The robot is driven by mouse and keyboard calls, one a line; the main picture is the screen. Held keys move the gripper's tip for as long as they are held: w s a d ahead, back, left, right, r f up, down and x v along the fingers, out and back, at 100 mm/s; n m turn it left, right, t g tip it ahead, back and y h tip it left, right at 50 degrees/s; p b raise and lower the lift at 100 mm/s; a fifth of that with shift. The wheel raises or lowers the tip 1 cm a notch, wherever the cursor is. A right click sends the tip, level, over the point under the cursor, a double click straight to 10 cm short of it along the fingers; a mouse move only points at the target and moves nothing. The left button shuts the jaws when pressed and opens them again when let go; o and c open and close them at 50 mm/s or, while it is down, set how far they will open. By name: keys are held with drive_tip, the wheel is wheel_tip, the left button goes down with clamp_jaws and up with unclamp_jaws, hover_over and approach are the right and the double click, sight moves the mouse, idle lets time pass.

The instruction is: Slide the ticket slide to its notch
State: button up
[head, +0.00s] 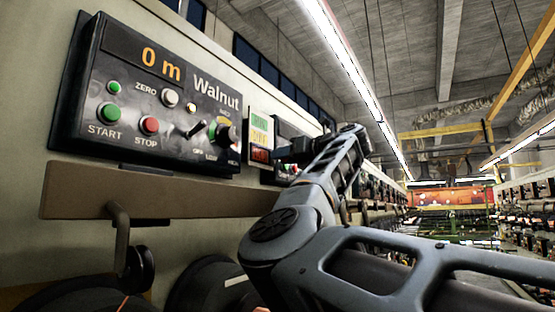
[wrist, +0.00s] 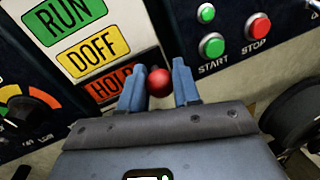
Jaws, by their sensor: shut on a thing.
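The ticket panel is a plate with a green RUN label (wrist: 64,20), a yellow DOFF label (wrist: 88,57) and a red HOLD label (wrist: 106,86). The ticket slide's round red knob (wrist: 158,83) sits beside the HOLD end, between the two blue fingers of my gripper (wrist: 158,88), which is shut on it. In the head view the ticket panel (head: 260,138) is on the machine wall, and my gripper (head: 294,150) reaches it from the right. The knob is hidden there. No notch can be made out.
A dark Walnut control panel (head: 150,95) with START and STOP buttons is left of the ticket panel. A brown ledge (head: 85,192) runs below it, with a bent hook (head: 121,235). Another panel with green and red buttons (wrist: 235,35) is on the right. The aisle is open at right.

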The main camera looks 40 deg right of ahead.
drive_tip(key=shift+c, duration=1.4)
drive_tip(key=shift+r+p, duration=1.25)
drive_tip(key=shift+r, duration=3.3)
drive_tip(key=o, duration=1.1)
drive_tip(key=shift+s, duration=0.1)
drive_tip(key=s, duration=0.2)
drive_tip(key=s+b, duration=0.1)
drive_tip(key=s, duration=0.2)
drive_tip(key=s+d+b, duration=0.1)
drive_tip(key=s, duration=0.1)
drive_tip(key=shift+s+d, duration=0.1)
drive_tip(key=shift+s, duration=0.2)
